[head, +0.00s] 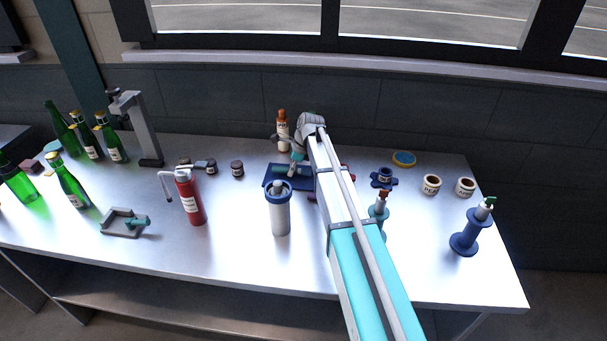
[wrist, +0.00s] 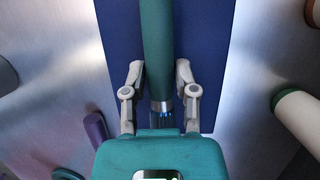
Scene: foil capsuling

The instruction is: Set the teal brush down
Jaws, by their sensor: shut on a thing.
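The teal brush (wrist: 157,40) runs lengthwise between the two fingers of my gripper (wrist: 160,75) in the wrist view. Its metal ferrule and dark bristles point toward the gripper body. My gripper is shut on it. Beneath it is a flat blue mat (wrist: 208,45); whether the brush touches the mat I cannot tell. In the head view my gripper (head: 296,158) is low over the back of the blue mat (head: 271,174), and my arm covers the mat's right part. The brush cannot be made out clearly there.
A white canister with a blue rim (head: 280,212) stands in front of the mat, and an orange-capped bottle (head: 282,132) behind it. A purple piece (wrist: 97,130) lies by the mat's left edge in the wrist view. A red extinguisher-like bottle (head: 190,200) stands left.

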